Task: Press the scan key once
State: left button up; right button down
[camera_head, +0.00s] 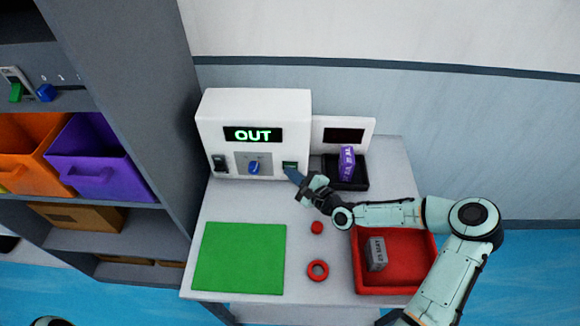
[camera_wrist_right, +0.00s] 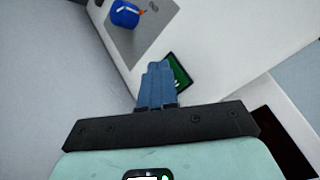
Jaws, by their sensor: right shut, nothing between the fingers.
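The white machine (camera_head: 253,112) stands at the back of the table, and its display reads OUT in green. The scan key, a small dark-framed green key (camera_head: 290,165), is on the lower right of its front. It also shows in the wrist view (camera_wrist_right: 181,73), partly hidden behind my fingers. My right gripper (camera_head: 290,173) is shut and empty, with its blue fingertips right at the key. In the wrist view the fingertips (camera_wrist_right: 158,67) overlap the key's left edge. I cannot tell whether they touch it. My left gripper is not in view.
A blue knob (camera_head: 253,168) and a black switch (camera_head: 219,162) sit left of the key. A purple item (camera_head: 347,163) stands in a black tray at right. A green mat (camera_head: 240,258), red ring (camera_head: 318,270), red ball (camera_head: 317,227) and red tray (camera_head: 385,291) lie in front.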

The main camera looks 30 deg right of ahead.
dwell(0.3)
jog(key=shift+s+a, duration=0.35)
jog(key=shift+s, duration=0.3)
jog(key=shift+s+a, duration=0.45)
jog(key=shift+s, duration=0.25)
jog(key=shift+s+a, duration=0.45)
jog(key=shift+s, duration=0.3)
jog(key=shift+s+a, duration=0.45)
jog(key=shift+s, duration=0.25)
